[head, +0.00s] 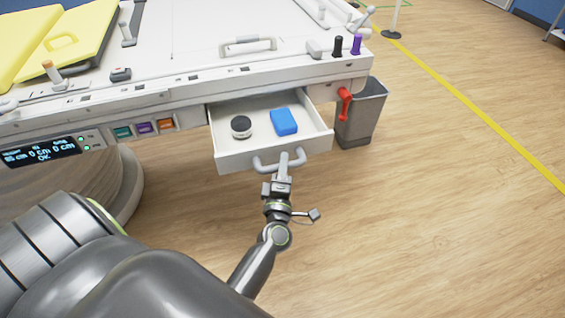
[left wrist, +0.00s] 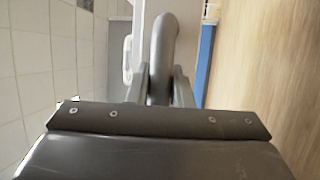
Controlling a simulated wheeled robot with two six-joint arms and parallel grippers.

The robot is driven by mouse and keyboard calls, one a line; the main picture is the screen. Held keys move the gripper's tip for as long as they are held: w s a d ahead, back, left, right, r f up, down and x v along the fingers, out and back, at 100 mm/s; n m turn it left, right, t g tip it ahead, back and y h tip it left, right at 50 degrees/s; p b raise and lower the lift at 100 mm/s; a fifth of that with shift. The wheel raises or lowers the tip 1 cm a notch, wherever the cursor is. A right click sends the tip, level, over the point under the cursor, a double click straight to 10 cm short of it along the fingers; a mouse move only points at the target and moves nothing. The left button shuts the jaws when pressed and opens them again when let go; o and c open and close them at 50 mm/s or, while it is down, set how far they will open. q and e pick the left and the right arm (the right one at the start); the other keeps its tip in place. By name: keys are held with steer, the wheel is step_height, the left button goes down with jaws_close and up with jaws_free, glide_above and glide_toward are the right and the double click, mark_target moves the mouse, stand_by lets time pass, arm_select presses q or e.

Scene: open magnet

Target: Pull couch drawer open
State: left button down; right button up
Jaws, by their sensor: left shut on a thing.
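The white couch drawer (head: 232,158) is pulled out from under the couch's front edge in the head view. A dark round object (head: 241,127) and a blue block (head: 284,121) lie inside it. A grey curved handle (head: 262,164) is on the drawer's front. My left gripper (head: 285,164) is shut on the right part of this handle. In the left wrist view the handle (left wrist: 163,50) stands between the two fingers of the gripper (left wrist: 160,88). My right gripper is not in view.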

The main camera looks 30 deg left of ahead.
arm_select(q)
steer(key=shift+d, duration=0.1)
steer(key=c, duration=1.3)
jaws_free()
steer(key=shift+f, duration=0.1)
